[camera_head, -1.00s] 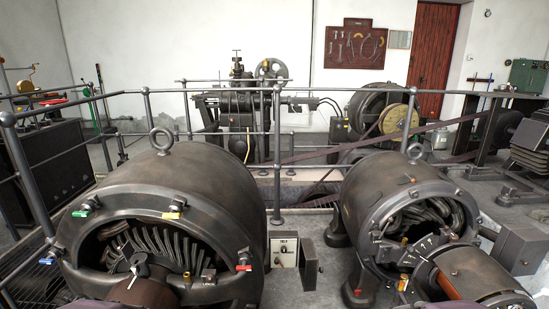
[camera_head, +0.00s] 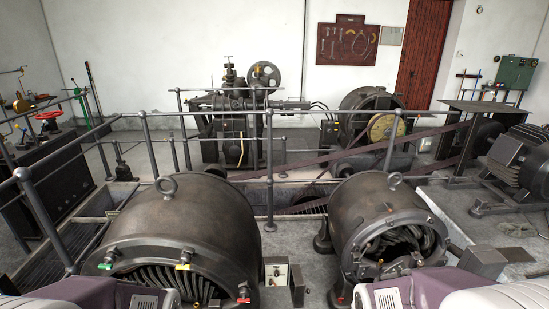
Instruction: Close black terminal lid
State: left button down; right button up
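Between the two dynamos stands a small terminal box (camera_head: 276,272) with a pale front. A dark flap (camera_head: 297,285), which looks like its black lid, stands out open at the box's right side. The left dynamo (camera_head: 185,225) carries small green (camera_head: 105,266), yellow (camera_head: 183,267) and red (camera_head: 243,299) fittings on its front rim. The right dynamo (camera_head: 385,212) has an open front with windings showing. My two purple and white arms show at the bottom left and bottom right. Both grippers are out of view.
A grey pipe railing (camera_head: 268,165) runs behind the dynamos. Beyond it are an engine (camera_head: 232,125), a wheeled machine (camera_head: 372,120) and a long belt (camera_head: 335,157). A motor (camera_head: 515,160) stands on a plinth at right. A grey box (camera_head: 484,262) sits right of the right dynamo.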

aim_at(297, 283)
jog(key=i+l+u, duration=0.2)
jog(key=l, duration=0.25)
jog(key=i+l+u, duration=0.2)
jog(key=l, duration=0.3)
jog(key=i+l+u, duration=0.2)
jog(key=l, duration=0.3)
jog(key=i+l+u, duration=0.2)
jog(key=l, duration=0.3)
jog(key=l+u, duration=0.2)
jog(key=l, duration=0.35)
